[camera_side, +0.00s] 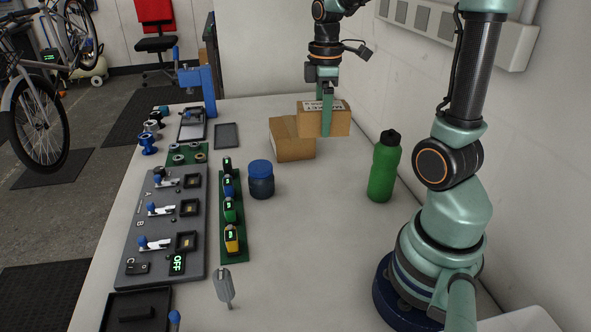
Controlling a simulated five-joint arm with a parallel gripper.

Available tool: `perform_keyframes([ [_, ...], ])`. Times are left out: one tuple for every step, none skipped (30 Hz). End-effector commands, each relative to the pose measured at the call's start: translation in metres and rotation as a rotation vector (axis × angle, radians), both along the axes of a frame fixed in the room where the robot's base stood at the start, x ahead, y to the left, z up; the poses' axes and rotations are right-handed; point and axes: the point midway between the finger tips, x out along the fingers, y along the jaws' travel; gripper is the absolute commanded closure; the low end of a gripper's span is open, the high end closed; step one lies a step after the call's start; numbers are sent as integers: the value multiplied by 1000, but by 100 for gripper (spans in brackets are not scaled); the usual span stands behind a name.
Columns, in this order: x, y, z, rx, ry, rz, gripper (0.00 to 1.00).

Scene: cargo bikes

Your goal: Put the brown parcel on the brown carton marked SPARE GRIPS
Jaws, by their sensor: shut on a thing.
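My gripper (325,124) points straight down at the far end of the bench. It is shut on a brown box with a white label, which I take as the brown parcel (341,121); one finger shows down its near face, the other is mostly hidden behind it. A second brown box, which I take as the carton (292,149), stands just left and nearer, and the two overlap in this view. No SPARE GRIPS lettering is readable on either box. I cannot tell whether the parcel touches the bench or the carton.
A dark jar with a blue lid (261,180) and a green bottle (384,166) stand nearer. A green strip with several small devices (232,238) and a grey switch panel (133,229) lie left. The wall is close on the right. The bench middle is clear.

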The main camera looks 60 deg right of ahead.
Motion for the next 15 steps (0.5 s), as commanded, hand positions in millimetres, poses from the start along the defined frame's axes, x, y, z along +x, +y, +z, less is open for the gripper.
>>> perform_keyframes([
  [5, -4, 4, -1, -2, 1, 92],
  [8, -6, 7, -1, -2, 2, 92],
  [13, -10, 11, -1, -2, 5, 92],
  [17, -13, 14, -1, -2, 8, 92],
  [21, -17, 17, -1, -2, 10, 92],
  [28, -22, 21, -1, -2, 13, 92],
  [33, -26, 25, 0, -1, 16, 92],
  [38, -31, 28, -1, -2, 19, 92],
  [45, -37, 33, -1, -2, 24, 92],
  [50, -41, 36, -1, -2, 27, 92],
  [55, -45, 39, 0, 0, 30, 92],
  [61, -51, 43, 0, -1, 35, 92],
  [65, -56, 46, -1, -1, 38, 92],
  [70, -60, 49, -1, -1, 40, 92],
  [75, -66, 52, -1, -1, 44, 92],
])
